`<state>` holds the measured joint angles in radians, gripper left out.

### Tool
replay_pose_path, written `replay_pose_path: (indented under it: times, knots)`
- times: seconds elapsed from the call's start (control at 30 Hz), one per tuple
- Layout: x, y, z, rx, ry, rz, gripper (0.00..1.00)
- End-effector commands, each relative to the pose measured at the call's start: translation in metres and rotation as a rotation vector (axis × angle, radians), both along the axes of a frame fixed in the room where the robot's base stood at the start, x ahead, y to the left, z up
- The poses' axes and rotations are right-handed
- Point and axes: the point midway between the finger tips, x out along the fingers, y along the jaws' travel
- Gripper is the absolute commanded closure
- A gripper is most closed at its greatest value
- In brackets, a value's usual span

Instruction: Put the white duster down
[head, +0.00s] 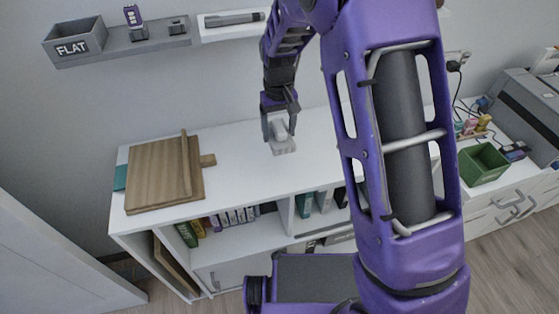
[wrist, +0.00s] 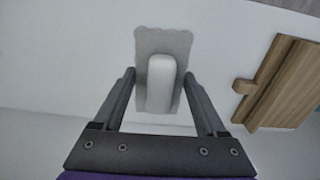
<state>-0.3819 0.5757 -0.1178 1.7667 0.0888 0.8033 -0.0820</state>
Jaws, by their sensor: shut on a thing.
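The white duster (head: 283,146) has a pale grey base and a raised white handle. In the head view it is at my gripper's tips, over the white desk top (head: 236,158). My gripper (head: 279,125) points down and is shut on the duster. In the wrist view the duster (wrist: 163,75) lies between the two dark fingers of my gripper (wrist: 160,95). Whether its base touches the desk top or hangs just above it, I cannot tell.
A wooden board (head: 160,175) lies on the desk's left part. Books (head: 235,217) stand on the shelf below. A grey wall shelf (head: 125,42) is above. A green box (head: 482,163) and a printer (head: 525,105) are at right. The desk around the duster is clear.

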Motion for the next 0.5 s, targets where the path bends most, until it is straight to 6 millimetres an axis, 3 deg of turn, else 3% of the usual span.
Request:
replay_pose_path:
  times: [0.2,0.5]
  knots:
    - [-0.001,0.000,-0.037,-0.002,0.006,-0.001,0.70]
    - [-0.001,0.000,-0.065,-0.001,0.004,0.000,0.70]
